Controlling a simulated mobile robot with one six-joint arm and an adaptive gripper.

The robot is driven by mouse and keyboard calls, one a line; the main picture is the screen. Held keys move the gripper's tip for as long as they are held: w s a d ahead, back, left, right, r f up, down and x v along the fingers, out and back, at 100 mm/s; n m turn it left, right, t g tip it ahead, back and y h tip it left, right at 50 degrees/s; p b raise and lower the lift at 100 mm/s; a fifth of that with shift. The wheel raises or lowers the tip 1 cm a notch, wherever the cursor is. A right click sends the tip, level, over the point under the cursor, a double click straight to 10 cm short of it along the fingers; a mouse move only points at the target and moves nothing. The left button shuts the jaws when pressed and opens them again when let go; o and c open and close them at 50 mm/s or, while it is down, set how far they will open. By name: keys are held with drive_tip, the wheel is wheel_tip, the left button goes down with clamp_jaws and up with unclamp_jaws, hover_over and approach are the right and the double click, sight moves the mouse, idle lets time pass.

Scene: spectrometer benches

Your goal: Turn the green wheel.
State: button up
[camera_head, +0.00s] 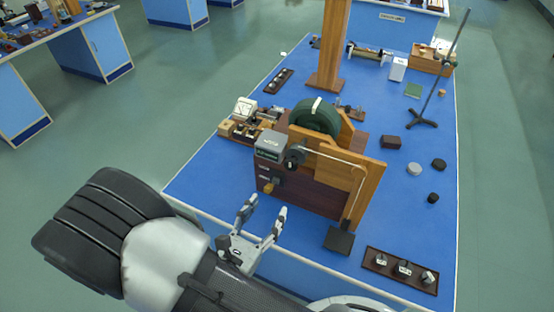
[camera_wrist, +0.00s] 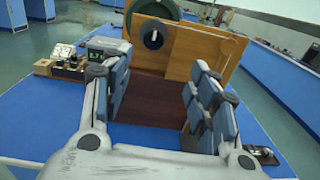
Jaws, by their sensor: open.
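The green wheel (camera_head: 316,117) is a thick dark green ring with a pale mark on top. It stands upright behind the wooden panel of the apparatus on the blue bench. In the wrist view only part of the green wheel (camera_wrist: 152,10) shows at the top edge, with the panel hiding its lower part. My gripper (camera_head: 264,213) is open and empty in front of the apparatus, near the bench's front edge, apart from the wheel. In the wrist view my gripper (camera_wrist: 160,88) has its fingers spread, with the dark red-brown base board between them.
A wooden panel (camera_head: 360,180) with a round black knob (camera_head: 294,156) stands in front of the wheel. A grey box (camera_head: 270,145) is at its left. A wooden post (camera_head: 332,45) rises behind. A dark tray (camera_head: 400,270) lies front right. The bench's right side (camera_head: 400,215) has free room.

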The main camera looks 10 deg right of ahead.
sight(290, 167)
drive_tip(key=shift+n, duration=0.3)
drive_tip(key=x, duration=1.1)
drive_tip(key=a+x, duration=0.1)
drive_tip(key=x, duration=0.5)
drive_tip(key=shift+w+f, duration=0.15)
drive_tip(key=shift+w, duration=0.3)
drive_tip(key=shift+c, duration=0.5)
clamp_jaws()
